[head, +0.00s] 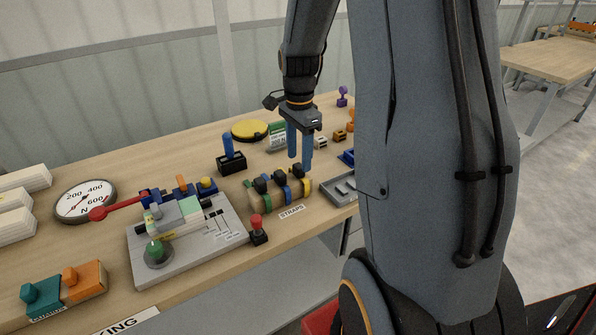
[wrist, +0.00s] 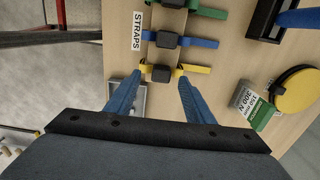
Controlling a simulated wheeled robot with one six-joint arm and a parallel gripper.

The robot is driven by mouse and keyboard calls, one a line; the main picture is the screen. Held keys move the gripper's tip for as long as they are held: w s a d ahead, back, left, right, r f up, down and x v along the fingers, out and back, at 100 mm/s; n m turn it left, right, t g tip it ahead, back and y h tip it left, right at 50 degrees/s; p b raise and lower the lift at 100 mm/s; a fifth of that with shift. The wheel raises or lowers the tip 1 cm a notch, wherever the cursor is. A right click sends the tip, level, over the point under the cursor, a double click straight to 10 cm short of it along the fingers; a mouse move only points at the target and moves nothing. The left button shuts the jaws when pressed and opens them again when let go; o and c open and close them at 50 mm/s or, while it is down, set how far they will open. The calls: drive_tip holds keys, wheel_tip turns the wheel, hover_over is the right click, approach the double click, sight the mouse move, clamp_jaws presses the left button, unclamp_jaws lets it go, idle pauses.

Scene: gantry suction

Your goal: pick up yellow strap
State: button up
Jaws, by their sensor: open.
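The yellow strap (wrist: 196,69) lies in the wrist view with a dark buckle at its middle, at the near end of a row of straps. In the head view the yellow strap (head: 306,188) is at the right end of the wooden strap holder. My gripper (head: 300,163) is open, with blue fingers pointing down above the strap's buckle. In the wrist view my gripper (wrist: 160,79) has its fingertips on either side of the yellow strap's buckle, and nothing is held. Whether the fingers touch the strap cannot be told.
A blue strap (wrist: 201,43) and a green strap (wrist: 211,13) lie alongside. A "STRAPS" label (head: 291,211) is in front of the holder. A grey tray (head: 343,188) stands close on the right. A yellow disc (head: 250,130) and a black box with a blue handle (head: 231,162) stand behind.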

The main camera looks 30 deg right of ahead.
sight(299, 165)
drive_tip(key=shift+w+f+p, duration=0.1)
drive_tip(key=shift+f+p, duration=0.25)
drive_tip(key=shift+f, duration=1.2)
drive_tip(key=c, duration=1.1)
drive_tip(key=shift+c, duration=0.2)
drive_tip(key=shift+r, duration=0.1)
